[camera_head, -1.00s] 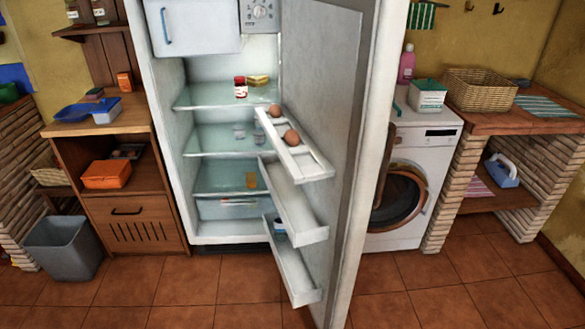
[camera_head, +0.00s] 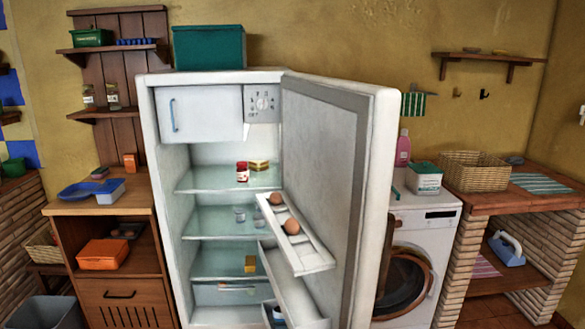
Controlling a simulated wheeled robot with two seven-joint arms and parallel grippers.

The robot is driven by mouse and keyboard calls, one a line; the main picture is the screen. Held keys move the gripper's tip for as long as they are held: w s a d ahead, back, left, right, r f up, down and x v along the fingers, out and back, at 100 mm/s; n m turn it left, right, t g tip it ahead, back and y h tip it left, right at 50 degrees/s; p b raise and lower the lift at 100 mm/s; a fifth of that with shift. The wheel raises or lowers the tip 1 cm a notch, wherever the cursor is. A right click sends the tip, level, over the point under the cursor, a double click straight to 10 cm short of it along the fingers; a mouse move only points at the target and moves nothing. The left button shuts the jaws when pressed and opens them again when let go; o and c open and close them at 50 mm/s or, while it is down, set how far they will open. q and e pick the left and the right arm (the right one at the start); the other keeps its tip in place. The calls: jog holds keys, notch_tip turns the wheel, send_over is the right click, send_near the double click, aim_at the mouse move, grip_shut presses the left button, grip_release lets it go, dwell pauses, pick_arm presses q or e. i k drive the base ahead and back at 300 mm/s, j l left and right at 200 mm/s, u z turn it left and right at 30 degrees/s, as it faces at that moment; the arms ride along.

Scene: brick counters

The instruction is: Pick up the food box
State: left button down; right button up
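No label marks which thing is the food box, so I cannot tell it for sure. A large teal box (camera_head: 209,47) stands on top of the open fridge (camera_head: 365,180). An orange lidded container (camera_head: 103,254) sits on the open shelf of the wooden cabinet at left. Inside the fridge, a small yellow box (camera_head: 250,264) stands on the lower glass shelf, and a flat yellowish item (camera_head: 259,165) lies beside a red-and-white jar (camera_head: 242,172) on the upper shelf. Neither of my grippers is in view.
The fridge door stands open to the right, with eggs (camera_head: 291,226) in its top rack. A washing machine (camera_head: 440,217) with a white-green box (camera_head: 424,183) and a wicker basket (camera_head: 475,172) are at right. A grey bin (camera_head: 45,313) is at lower left.

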aim_at(106, 199)
jog(key=i+l+u, duration=0.2)
jog(key=l, duration=0.2)
jog(key=i+l+u, duration=0.2)
jog(key=l, duration=0.25)
jog(key=i+l+u, duration=0.15)
jog(key=l, duration=0.3)
jog(key=i+l+u, duration=0.2)
jog(key=l, duration=0.25)
jog(key=l+u, duration=0.2)
jog(key=l, duration=0.3)
jog(key=i+l+u, duration=0.2)
jog(key=l, duration=0.3)
jog(key=k+u, duration=0.1)
jog(key=u, duration=0.6)
jog(key=j, duration=0.55)
jog(key=i+j+z, duration=0.1)
jog(key=j+z, duration=0.2)
jog(key=j, duration=0.45)
jog(key=j+z, duration=0.3)
jog(key=j, duration=0.4)
jog(key=i+j+z, duration=0.35)
jog(key=j, duration=0.3)
jog(key=i+j+z, duration=0.2)
jog(key=j, duration=0.15)
jog(key=i+j+z, duration=0.15)
jog(key=j, duration=0.25)
jog(key=i+j+z, duration=0.2)
jog(key=j, duration=0.2)
jog(key=k, duration=0.05)
